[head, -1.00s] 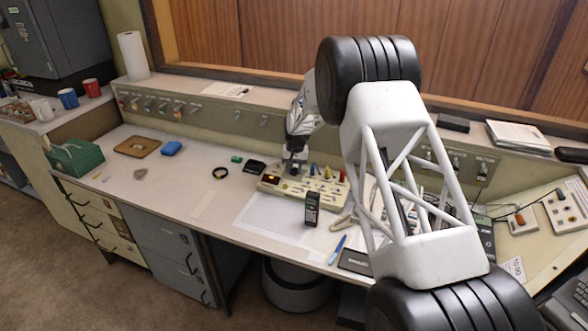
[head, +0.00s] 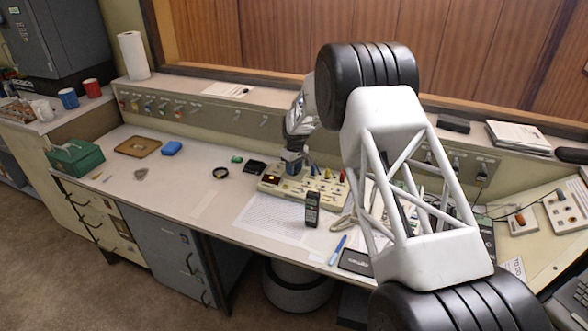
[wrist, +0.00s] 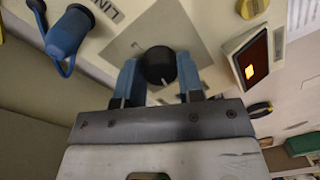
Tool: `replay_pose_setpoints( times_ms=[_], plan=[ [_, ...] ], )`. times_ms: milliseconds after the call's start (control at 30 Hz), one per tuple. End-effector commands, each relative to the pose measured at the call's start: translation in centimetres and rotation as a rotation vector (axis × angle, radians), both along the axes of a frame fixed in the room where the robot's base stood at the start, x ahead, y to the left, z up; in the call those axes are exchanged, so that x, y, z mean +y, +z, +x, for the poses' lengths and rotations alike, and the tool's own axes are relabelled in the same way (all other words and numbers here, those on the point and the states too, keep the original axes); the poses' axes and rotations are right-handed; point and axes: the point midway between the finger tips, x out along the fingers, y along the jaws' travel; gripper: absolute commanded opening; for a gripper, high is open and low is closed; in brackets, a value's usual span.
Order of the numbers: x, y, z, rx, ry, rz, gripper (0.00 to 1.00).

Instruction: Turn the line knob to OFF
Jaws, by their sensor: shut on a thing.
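The line knob (wrist: 158,62) is a round black knob with a pale pointer mark, on a grey square plate of the cream console box (head: 318,198). In the wrist view the letters "LIN" (wrist: 105,8) show beside the plate, cut off by the frame edge. My gripper (wrist: 157,68) has its two blue fingers on either side of the knob and is shut on it. The pointer mark faces down and slightly right in that view. No OFF marking is readable. In the head view my gripper (head: 291,168) is at the box's back left and hides the knob.
A lit amber display (wrist: 247,70) sits to the knob's right in the wrist view, and a blue plug-like part (wrist: 70,32) to its left. A black handset (head: 312,208) stands in front of the box.

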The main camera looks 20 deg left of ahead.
Motion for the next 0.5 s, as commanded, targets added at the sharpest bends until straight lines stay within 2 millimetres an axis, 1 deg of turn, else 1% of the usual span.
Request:
replay_pose_setpoints(
  times_ms=[467,500],
  plan=[
    [-0.05,-0.09,-0.08,0.002,0.023,-0.001,0.11],
    [-0.04,-0.09,-0.07,0.002,0.023,-0.001,0.36]
  ],
)
